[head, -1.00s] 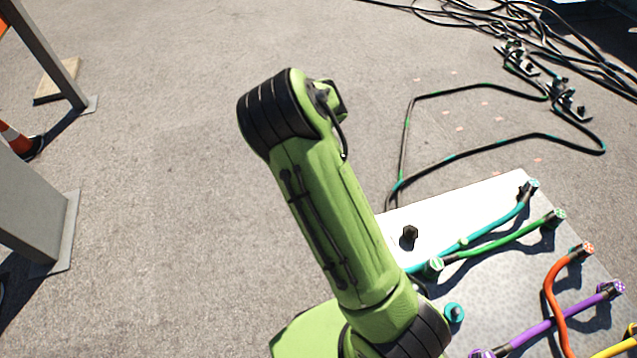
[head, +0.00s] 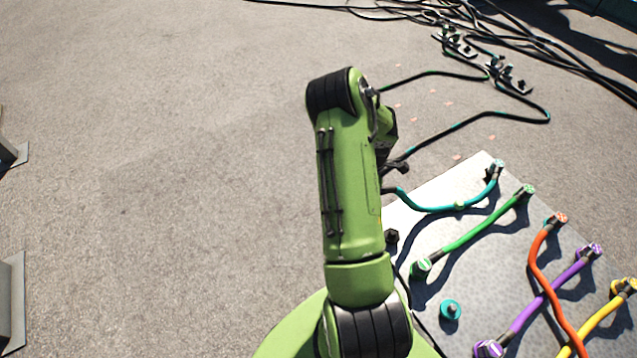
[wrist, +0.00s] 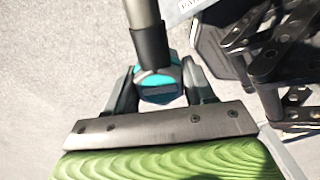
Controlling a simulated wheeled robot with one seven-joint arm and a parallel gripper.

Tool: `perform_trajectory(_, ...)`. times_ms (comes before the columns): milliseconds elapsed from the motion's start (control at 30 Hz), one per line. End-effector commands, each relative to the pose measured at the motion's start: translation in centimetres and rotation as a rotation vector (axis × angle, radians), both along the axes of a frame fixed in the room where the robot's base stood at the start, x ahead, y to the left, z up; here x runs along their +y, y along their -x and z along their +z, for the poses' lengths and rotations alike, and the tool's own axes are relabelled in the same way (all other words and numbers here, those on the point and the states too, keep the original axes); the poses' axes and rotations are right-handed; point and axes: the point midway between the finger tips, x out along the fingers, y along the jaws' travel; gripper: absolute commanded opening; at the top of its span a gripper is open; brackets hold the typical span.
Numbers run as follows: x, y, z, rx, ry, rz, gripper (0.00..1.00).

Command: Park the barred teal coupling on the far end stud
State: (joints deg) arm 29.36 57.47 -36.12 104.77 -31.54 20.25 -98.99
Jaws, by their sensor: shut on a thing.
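The teal coupling (wrist: 158,88) sits between the fingers of my gripper (wrist: 160,92) in the wrist view, with a dark bar on its face and a black sleeve behind it. My gripper is shut on it. In the head view my gripper (head: 398,166) is mostly hidden behind my arm, at the board's far left edge. The teal cable (head: 436,209) runs from there, sagging over the board, to a teal end (head: 498,166) at the far corner. A dark stud (head: 392,238) stands bare on the board's left side, partly beside my arm.
The pale board (head: 480,245) also carries green (head: 478,232), orange (head: 538,270), purple (head: 540,305) and yellow (head: 600,325) cables. A loose-looking teal round piece (head: 450,310) sits near its front left. Black cables (head: 500,118) lie on the ground beyond. Open ground lies left.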

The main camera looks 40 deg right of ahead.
Motion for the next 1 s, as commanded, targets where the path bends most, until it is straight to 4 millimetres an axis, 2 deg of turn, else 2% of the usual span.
perform_trajectory(33,-1.5,2.1,-2.2,0.002,-0.003,0.051,0.17)
perform_trajectory(100,-3.1,4.5,-4.5,0.001,-0.007,0.145,0.17)
perform_trajectory(200,-4.6,7.4,-7.1,-0.002,-0.006,0.253,0.17)
perform_trajectory(300,-5.4,9.1,-8.6,-0.004,-0.007,0.324,0.17)
perform_trajectory(433,-5.8,9.9,-9.2,-0.005,-0.005,0.361,0.17)
perform_trajectory(567,-5.8,9.9,-9.9,-0.005,-0.005,0.363,0.17)
perform_trajectory(900,-5.8,9.9,-13.3,-0.004,-0.006,0.363,0.17)
perform_trajectory(1000,-5.8,9.9,-13.7,-0.004,-0.006,0.362,0.17)
